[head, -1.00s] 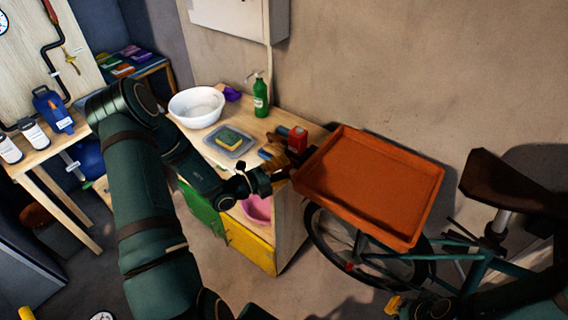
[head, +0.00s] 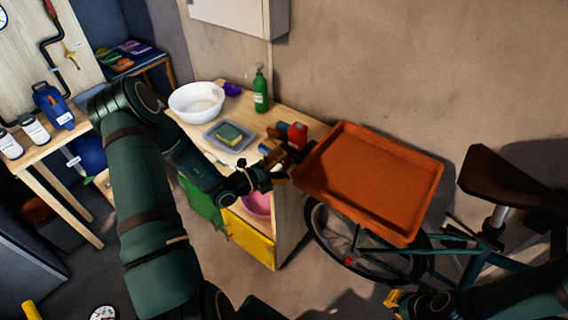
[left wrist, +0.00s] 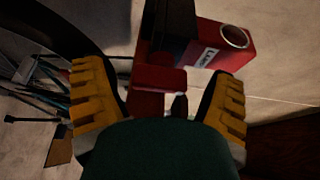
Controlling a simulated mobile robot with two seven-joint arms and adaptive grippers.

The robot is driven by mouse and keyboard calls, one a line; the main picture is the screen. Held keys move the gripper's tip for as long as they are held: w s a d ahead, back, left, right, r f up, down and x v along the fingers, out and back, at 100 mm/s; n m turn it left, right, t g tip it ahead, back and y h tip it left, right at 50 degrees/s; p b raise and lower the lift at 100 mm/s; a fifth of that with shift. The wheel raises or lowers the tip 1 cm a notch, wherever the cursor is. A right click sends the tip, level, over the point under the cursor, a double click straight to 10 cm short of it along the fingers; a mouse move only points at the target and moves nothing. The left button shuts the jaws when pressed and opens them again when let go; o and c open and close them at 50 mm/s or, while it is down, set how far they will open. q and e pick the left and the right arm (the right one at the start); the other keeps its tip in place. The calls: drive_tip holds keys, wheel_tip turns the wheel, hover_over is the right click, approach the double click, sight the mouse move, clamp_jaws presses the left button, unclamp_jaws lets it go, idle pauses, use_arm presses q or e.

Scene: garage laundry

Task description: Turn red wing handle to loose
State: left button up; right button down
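A red wing-like piece (left wrist: 158,80), which looks like the red wing handle, lies between the fingers of my left gripper (left wrist: 158,100) in the left wrist view. The yellow finger pads stand wide apart, with space visible beside the red piece, so the gripper is open around it. In the head view my left gripper (head: 279,168) is at the right front corner of the wooden cabinet, just left of the orange tray. It hides the handle there. My right gripper (head: 394,301) shows only partly at the bottom right, and its finger opening is unclear.
A red box-like part (head: 297,136) with a round end, also in the left wrist view (left wrist: 222,50), sits beside the handle. The orange tray (head: 425,203) is close on the right. A sponge dish (head: 219,145), white bowl (head: 197,104) and green bottle (head: 260,92) stand on the cabinet.

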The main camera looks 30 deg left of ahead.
use_arm(q)
drive_tip(key=shift+s, duration=0.1)
drive_tip(key=v, duration=1.1)
drive_tip(key=shift+s+a, duration=0.2)
drive_tip(key=shift+s, duration=0.15)
